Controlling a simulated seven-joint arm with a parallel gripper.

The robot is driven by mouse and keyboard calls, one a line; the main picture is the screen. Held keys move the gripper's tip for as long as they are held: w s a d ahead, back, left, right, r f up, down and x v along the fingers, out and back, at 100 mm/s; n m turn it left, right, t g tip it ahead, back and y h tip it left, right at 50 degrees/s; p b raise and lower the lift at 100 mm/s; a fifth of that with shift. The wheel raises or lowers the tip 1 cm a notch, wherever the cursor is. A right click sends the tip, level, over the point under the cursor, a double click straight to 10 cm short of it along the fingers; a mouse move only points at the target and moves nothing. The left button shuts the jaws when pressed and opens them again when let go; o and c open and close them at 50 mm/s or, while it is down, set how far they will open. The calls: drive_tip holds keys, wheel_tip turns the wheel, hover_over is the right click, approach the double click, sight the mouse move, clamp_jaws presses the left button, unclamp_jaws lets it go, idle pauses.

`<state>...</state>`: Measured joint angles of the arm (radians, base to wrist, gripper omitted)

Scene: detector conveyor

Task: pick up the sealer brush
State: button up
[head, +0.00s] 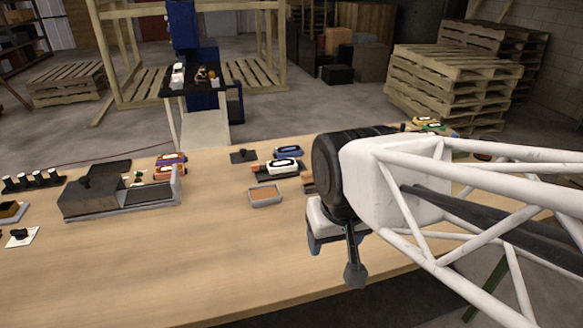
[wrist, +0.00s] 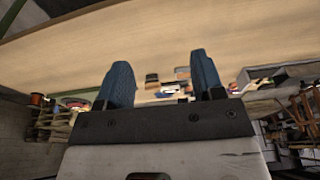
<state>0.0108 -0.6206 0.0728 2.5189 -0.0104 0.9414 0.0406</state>
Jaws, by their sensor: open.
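My gripper (head: 335,262) is open and empty above the table (head: 200,270), at the right of centre in the head view. In the wrist view its two blue fingers (wrist: 162,78) stand wide apart with only distant table items between them. I cannot pick out the sealer brush for certain. A small brownish piece (head: 307,180) shows just left of my gripper's wrist in the head view, partly hidden by it, and I cannot tell whether it is the brush.
A grey detector with a conveyor (head: 100,196) stands at the left. Nearby are a small tray (head: 265,203), a white-and-black item (head: 283,165), a blue item (head: 288,151) and a dark plate (head: 243,156). Yellow and green items (head: 428,125) lie at the far right. The table's front is clear.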

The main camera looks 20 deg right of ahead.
drive_tip(key=w+d+r+m, duration=0.15)
drive_tip(key=w+m, duration=0.25)
drive_tip(key=w, duration=0.8)
drive_tip(key=m+g, duration=0.3)
drive_tip(key=m, duration=1)
hover_over(313, 171)
drive_tip(key=f, duration=1.4)
drive_tip(key=shift+s+a+f, duration=0.25)
drive_tip(key=shift+s+f, duration=0.1)
drive_tip(key=shift+s, duration=0.05)
drive_tip(key=shift+w+d+f, duration=0.25)
drive_tip(key=shift+w+f, duration=0.1)
drive_tip(key=shift+f, duration=0.05)
drive_tip(key=shift+f, duration=1.3)
